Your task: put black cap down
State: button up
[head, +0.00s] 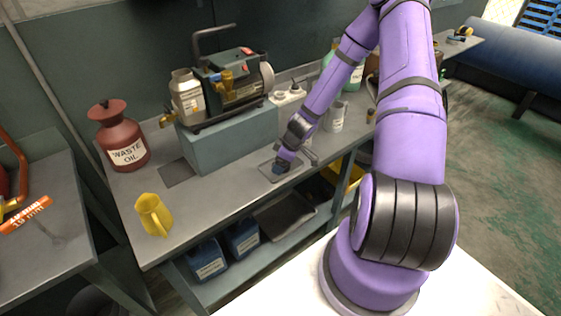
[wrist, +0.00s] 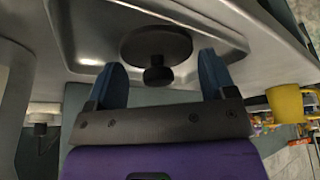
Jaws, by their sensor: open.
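The black cap (wrist: 155,48) shows in the wrist view as a dark round disc with a small knob, resting on a shallow metal tray (wrist: 90,58). My gripper (wrist: 167,75) has its two blue fingers spread, one on each side of the cap's knob, with gaps visible between knob and fingers. In the head view my gripper (head: 281,168) is low over the tray (head: 267,172) on the workbench. The cap is hidden there behind my gripper.
A vacuum pump (head: 232,85) stands on a grey block left of the tray. A red waste oil can (head: 120,135) and a yellow jug (head: 153,215) are further left. A grey cup (head: 335,116) stands right of my gripper. The bench's front middle is clear.

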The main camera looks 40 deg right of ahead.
jog(key=shift+d+r, duration=0.1)
jog(key=v, duration=1.2)
jog(key=s+a+r+m+h, duration=0.15)
jog(key=a+r, duration=0.25)
jog(key=r, duration=0.4)
jog(key=s+a+r+m, duration=0.1)
jog(key=s+a+r, duration=0.2)
jog(key=r, duration=0.5)
jog(key=s+a+r+m+h, duration=0.15)
jog(key=a+r, duration=0.25)
jog(key=r, duration=0.5)
jog(key=s+a+r+m+t, duration=0.1)
jog(key=s+a+r+m, duration=0.1)
jog(key=s+r, duration=0.4)
jog(key=s+a+r+m, duration=0.2)
jog(key=s+r, duration=0.4)
jog(key=s, duration=0.5)
jog(key=shift+a+t, duration=0.4)
jog(key=shift+a, duration=0.1)
